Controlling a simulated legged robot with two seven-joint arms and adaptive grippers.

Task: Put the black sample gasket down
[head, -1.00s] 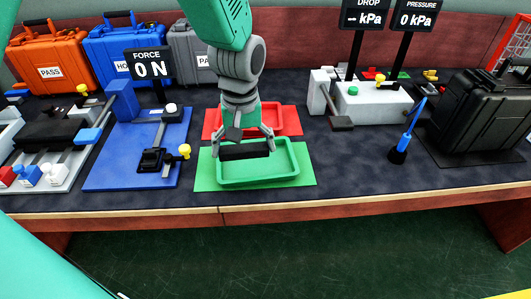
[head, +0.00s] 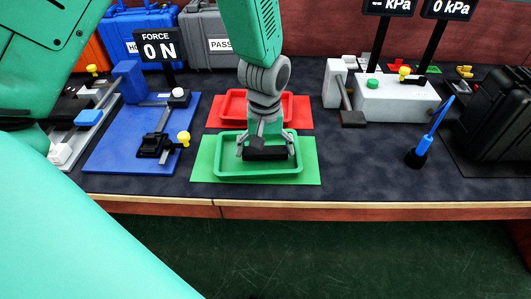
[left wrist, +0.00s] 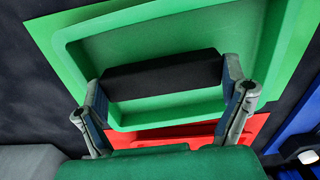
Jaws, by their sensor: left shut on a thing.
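The black sample gasket (head: 267,154) is a dark bar held level across my left gripper (head: 267,148). My left gripper points down and is shut on it, with one finger at each end. The gasket is over the inside of the green tray (head: 258,176), towards its right and back part. In the left wrist view the gasket (left wrist: 165,76) lies between the fingers with the green tray floor (left wrist: 165,110) behind it. I cannot tell whether the gasket touches the tray floor. My right gripper is not in view.
A red tray (head: 298,108) stands just behind the green one. A blue force fixture (head: 110,155) is to the left. A white pressure fixture (head: 395,105) and a blue-handled tool (head: 428,137) are to the right. Clear table lies right of the green mat.

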